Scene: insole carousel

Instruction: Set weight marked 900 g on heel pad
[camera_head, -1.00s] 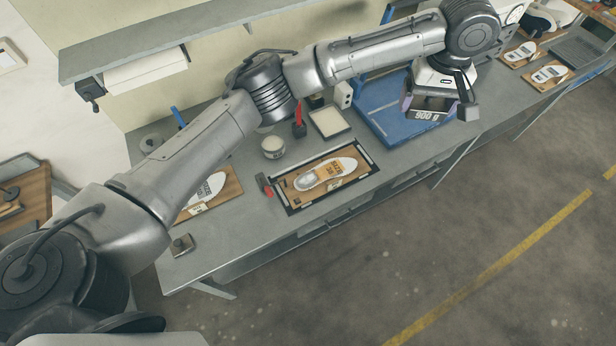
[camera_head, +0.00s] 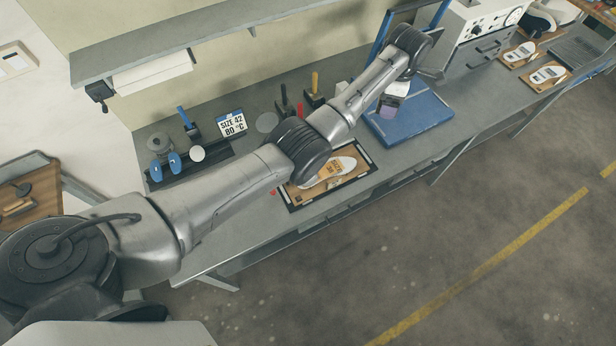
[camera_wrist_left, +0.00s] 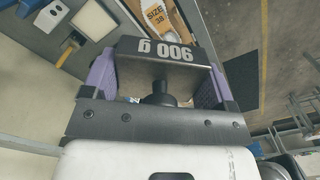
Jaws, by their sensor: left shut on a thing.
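My left gripper (camera_wrist_left: 158,82) is shut on a dark block weight (camera_wrist_left: 165,52); its label, reading 900 g, appears upside down in the left wrist view. Purple finger pads sit at both sides of the weight. In the head view the left gripper (camera_head: 388,106) is above the blue platform, and the arm hides most of the weight. An insole marked SIZE 38 (camera_head: 342,165) lies on a wooden board in a black frame (camera_head: 366,158). My arm partly covers its left end. The insole also shows beyond the weight in the left wrist view (camera_wrist_left: 155,14). My right gripper is not in view.
The blue platform (camera_head: 435,110) stands right of the framed board. A sign reading SIZE 42, 80 °C (camera_head: 231,122) and blue-handled tools (camera_head: 175,163) are at the bench's left. More insole boards (camera_head: 549,74) lie at the far right. A shelf (camera_head: 200,27) overhangs the back.

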